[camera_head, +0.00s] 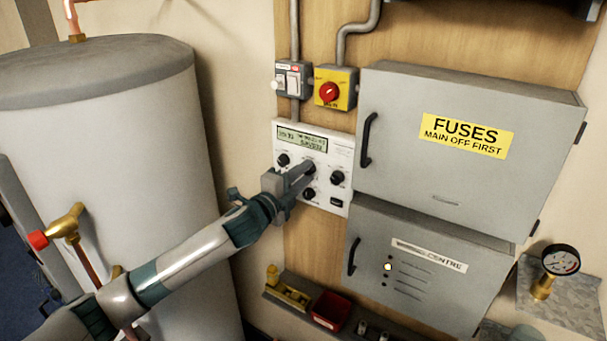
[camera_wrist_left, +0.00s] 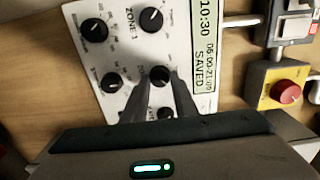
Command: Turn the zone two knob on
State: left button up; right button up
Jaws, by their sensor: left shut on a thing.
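The white control panel (camera_head: 326,153) hangs on the wooden board, with a small display (camera_head: 302,139) reading SAVED in the left wrist view (camera_wrist_left: 207,60) and several black knobs. My left gripper (camera_head: 306,174) is at the panel, its fingers shut on a black knob (camera_wrist_left: 159,75) in the middle row beside the display. The label by this knob is mostly hidden by the fingers, so I cannot read its zone number. Another knob (camera_wrist_left: 152,18) has the printed label ZONE 1 beside it. My right gripper is not in view.
A yellow switch box with a red knob (camera_head: 329,92) is above the panel. A grey fuse cabinet (camera_head: 400,100) and a lower grey box (camera_head: 372,225) stand close on the right. A large white tank (camera_head: 110,140) is at left. A red bin (camera_head: 331,310) sits below.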

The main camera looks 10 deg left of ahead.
pick_arm(q)
jog(key=shift+f, duration=0.1)
dwell(0.3)
jog(key=o, duration=1)
jog(key=shift+o, duration=0.2)
jog(key=shift+s, duration=0.15)
jog(key=shift+s+a+b, duration=0.25)
jog(key=shift+s+b, duration=0.15)
jog(key=shift+s, duration=0.05)
jog(key=b+v, duration=0.6)
jog(key=v, duration=1)
jog(key=shift+b, duration=0.3)
jog(key=shift+s, duration=0.1)
